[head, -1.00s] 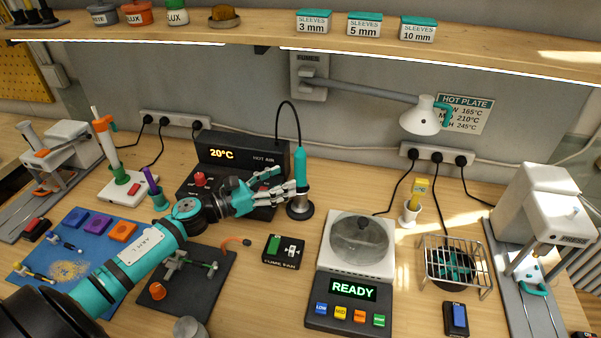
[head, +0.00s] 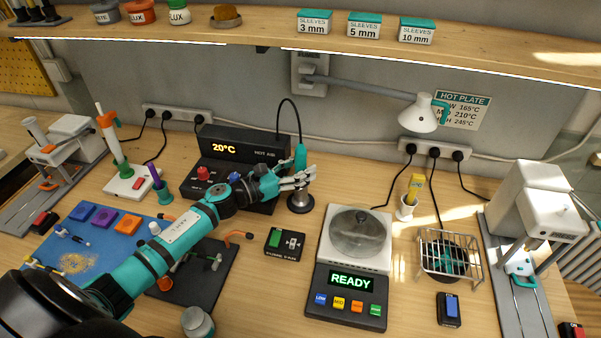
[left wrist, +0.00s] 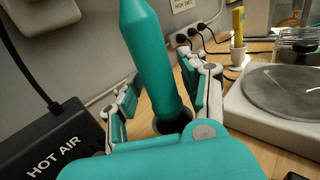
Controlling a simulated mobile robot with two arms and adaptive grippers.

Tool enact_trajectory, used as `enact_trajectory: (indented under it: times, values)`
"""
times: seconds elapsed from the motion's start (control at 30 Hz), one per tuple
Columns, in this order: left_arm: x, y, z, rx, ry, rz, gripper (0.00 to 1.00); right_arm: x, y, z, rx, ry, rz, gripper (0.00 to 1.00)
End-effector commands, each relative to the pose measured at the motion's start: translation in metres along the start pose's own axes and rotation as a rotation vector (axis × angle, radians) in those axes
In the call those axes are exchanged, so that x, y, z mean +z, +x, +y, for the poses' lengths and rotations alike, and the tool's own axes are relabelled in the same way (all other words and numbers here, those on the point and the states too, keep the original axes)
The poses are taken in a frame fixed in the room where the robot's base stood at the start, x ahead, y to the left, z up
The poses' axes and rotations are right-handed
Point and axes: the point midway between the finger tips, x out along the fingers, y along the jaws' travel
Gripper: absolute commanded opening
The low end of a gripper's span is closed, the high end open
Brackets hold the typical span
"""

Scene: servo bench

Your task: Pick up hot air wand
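The hot air wand (head: 300,156) has a teal handle with a black cable at its top. It stands upright in a round dark-based stand (head: 300,203) on the bench. My left gripper (head: 308,177) reaches it from the left, low on the handle, and hides part of it. In the left wrist view the wand (left wrist: 152,55) rises between the two fingers of my left gripper (left wrist: 163,98). The fingers are apart, one on each side, with no clear grip on the handle. The wand's lower end is partly hidden. My right gripper is not in view.
The hot air station (head: 243,146) reads 20°C behind my left arm. A hot plate (head: 355,240) reading READY stands to the right. A fume fan switch box (head: 284,242) lies in front of the stand. A shelf (head: 250,38) runs above the bench.

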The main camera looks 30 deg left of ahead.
Motion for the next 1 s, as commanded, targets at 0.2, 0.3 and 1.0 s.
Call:
enact_trajectory:
  times: [0.2,0.3,1.0]
  values:
    - [0.000,0.000,0.000,0.000,0.000,0.000,0.13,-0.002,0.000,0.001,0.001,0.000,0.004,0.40]
    - [0.000,0.000,0.000,0.000,0.000,0.000,0.00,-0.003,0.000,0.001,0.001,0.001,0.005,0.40]
    - [0.048,0.000,0.001,-0.002,0.011,-0.002,0.00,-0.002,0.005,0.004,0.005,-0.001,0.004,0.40]
